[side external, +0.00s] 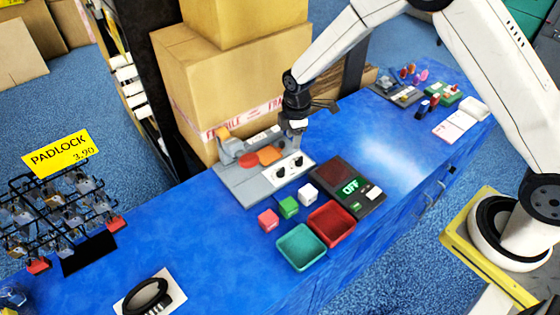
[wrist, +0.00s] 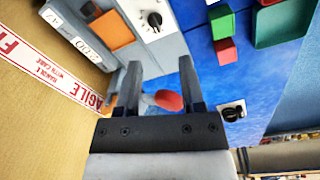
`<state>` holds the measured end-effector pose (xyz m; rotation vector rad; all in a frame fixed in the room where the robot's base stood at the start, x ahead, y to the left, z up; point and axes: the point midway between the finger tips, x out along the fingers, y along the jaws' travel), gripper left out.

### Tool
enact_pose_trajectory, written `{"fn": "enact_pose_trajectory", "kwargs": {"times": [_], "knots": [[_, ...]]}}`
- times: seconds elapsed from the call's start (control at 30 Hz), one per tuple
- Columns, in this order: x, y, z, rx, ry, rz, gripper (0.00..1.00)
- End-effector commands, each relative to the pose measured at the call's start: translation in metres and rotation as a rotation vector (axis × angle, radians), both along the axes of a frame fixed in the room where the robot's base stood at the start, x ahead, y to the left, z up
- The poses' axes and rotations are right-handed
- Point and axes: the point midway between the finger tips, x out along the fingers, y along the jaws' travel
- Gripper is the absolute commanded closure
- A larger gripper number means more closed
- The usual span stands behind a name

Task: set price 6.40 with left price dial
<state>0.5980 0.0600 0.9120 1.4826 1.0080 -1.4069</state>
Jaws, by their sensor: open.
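A grey pricing machine (side external: 235,186) stands on the blue counter. Its white panel carries two black dials, a left dial (side external: 280,172) and a right dial (side external: 298,161). One black dial (wrist: 154,20) on the white panel shows in the wrist view, ahead of the fingertips; it appears to be the left one. My gripper (side external: 296,127) is above the panel, apart from the dials. In the wrist view my gripper (wrist: 160,75) is open with nothing held. A red disc (wrist: 168,100) shows beyond the gap between the fingers. The price characters (wrist: 88,50) are rotated and unclear.
Cartons (side external: 225,75) stand close behind the machine. Small cubes, including a green one (side external: 289,207), and a green tray (side external: 283,250) and red tray (side external: 350,225) lie in front. A dark device reading OFF (side external: 335,176) is to the right. A padlock rack (side external: 55,215) stands left.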

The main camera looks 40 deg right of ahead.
Motion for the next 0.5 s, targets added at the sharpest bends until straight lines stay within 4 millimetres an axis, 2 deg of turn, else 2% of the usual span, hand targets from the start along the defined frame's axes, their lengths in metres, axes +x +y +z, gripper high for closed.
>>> {"fn": "enact_pose_trajectory", "kwargs": {"times": [0.1,0.23,0.5], "knots": [[0.012,0.009,-0.024,-0.007,0.021,0.128,0.50],[0.022,0.016,-0.044,-0.011,0.036,0.240,0.50],[0.028,0.021,-0.059,-0.014,0.047,0.335,0.50]]}}
